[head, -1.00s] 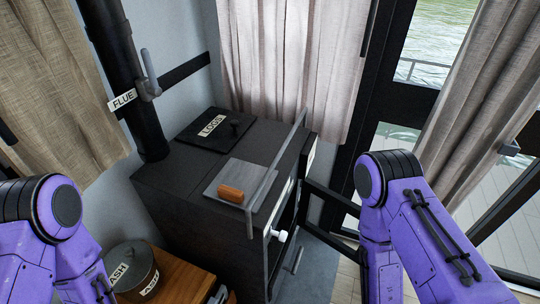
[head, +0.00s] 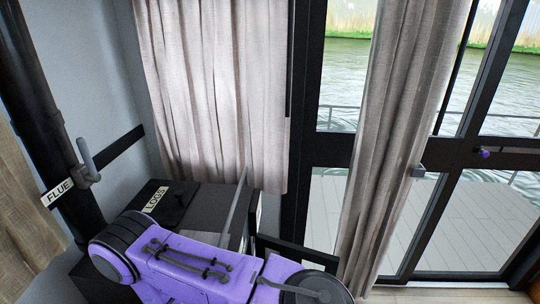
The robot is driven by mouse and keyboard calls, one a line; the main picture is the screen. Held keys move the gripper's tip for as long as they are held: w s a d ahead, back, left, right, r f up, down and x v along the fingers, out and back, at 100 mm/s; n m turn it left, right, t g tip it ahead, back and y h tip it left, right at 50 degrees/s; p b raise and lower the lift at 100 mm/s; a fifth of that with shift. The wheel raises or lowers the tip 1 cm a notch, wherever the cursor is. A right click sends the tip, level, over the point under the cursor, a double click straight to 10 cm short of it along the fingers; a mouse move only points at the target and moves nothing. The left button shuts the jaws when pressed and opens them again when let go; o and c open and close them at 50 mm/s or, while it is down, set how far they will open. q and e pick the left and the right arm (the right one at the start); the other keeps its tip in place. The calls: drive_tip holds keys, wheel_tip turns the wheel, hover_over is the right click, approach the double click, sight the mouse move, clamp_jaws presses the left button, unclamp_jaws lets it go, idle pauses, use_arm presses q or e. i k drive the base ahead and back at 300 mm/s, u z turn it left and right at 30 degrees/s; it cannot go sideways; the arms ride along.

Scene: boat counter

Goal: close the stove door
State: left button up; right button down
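The black stove (head: 210,198) stands at the lower left, with most of its body hidden behind one of my purple arms. A dark frame, which looks like the stove door (head: 293,251), sticks out to the right from the stove's front corner. It appears to stand open, at an angle to the front. Its lower part and handle are hidden by my arm. Neither gripper is in view, so I cannot see whether either touches the door.
A black flue pipe (head: 52,130) with a grey lever rises at the left. A lid marked LOGS (head: 160,205) and a grey rail (head: 234,210) are on the stove top. Curtains (head: 215,90) hang behind. Glazed doors (head: 450,220) stand at the right, with some floor below.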

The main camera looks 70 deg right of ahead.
sight(262, 241)
drive_tip(key=u, duration=0.55)
drive_tip(key=k, duration=1.4)
drive_tip(key=z, duration=2.1)
drive_tip(key=i, duration=1)
drive_tip(key=u, duration=0.05)
